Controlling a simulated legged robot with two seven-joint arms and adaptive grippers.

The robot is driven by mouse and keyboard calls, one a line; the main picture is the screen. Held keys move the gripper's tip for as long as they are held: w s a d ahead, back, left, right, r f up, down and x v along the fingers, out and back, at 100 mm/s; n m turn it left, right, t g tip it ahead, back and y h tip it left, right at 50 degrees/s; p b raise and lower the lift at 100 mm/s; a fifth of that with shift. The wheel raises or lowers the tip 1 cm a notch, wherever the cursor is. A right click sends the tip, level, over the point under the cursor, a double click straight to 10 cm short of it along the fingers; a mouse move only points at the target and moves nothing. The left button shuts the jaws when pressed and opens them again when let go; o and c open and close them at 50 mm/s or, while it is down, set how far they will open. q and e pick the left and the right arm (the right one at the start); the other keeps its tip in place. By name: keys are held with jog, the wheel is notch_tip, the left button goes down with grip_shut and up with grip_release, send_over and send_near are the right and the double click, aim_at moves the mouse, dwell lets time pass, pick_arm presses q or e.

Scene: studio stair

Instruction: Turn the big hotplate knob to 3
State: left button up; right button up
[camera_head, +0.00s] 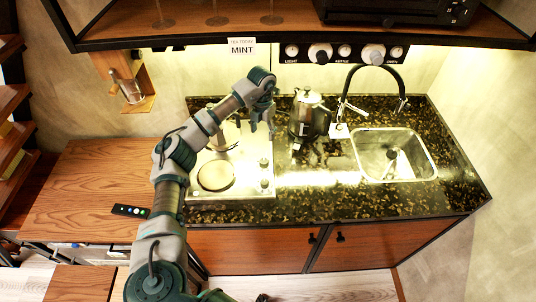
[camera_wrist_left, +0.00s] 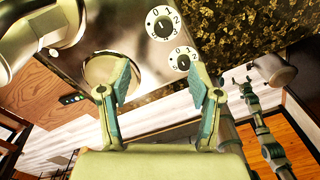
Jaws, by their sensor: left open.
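The hotplate (camera_head: 236,190) is a pale panel set in the counter, with two small knobs along its right side. My left gripper (camera_head: 265,118) is above its back right part. In the left wrist view two round white dials with dark centres show numbers: the larger-looking one (camera_wrist_left: 163,23) at the top, the smaller-looking one (camera_wrist_left: 182,60) below it. The fingers of my left gripper (camera_wrist_left: 160,88) are spread, empty and apart from both dials. The exact settings are too small to read surely. My right gripper (camera_wrist_left: 243,86) appears small at the right; its jaw state is unclear.
A kettle (camera_head: 309,115) stands right of the hotplate, and a sink (camera_head: 394,156) with a black tap is further right. A round plate (camera_head: 216,175) lies at the hotplate's front left. A remote (camera_head: 130,211) lies on the wooden surface. A shelf (camera_head: 290,30) overhangs the back.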

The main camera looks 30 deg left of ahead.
pick_arm(q)
notch_tip(320, 180, down, 3)
jog(key=s, duration=0.2)
jog(key=p, duration=0.1)
send_over(264, 161)
jog(key=f, duration=0.6)
jog(key=shift+w+f, duration=0.2)
jog(key=shift+f, duration=0.2)
notch_tip(264, 161, down, 3)
jog(key=shift+a+f, duration=0.1)
jog(key=shift+f, duration=0.05)
jog(key=shift+s+a+f, duration=0.1)
jog(key=shift+s+f, duration=0.1)
jog(key=shift+f, duration=0.85)
jog(key=shift+f+p, duration=0.3)
jog(key=shift+w+f, duration=0.1)
jog(key=shift+f, duration=0.05)
jog(key=c, duration=1.1)
pick_arm(e)
jog(key=s, duration=0.1)
jog(key=s+r, duration=0.1)
jog(key=s, duration=0.1)
jog(key=shift+s+d+r, duration=0.2)
jog(key=shift+r, duration=0.05)
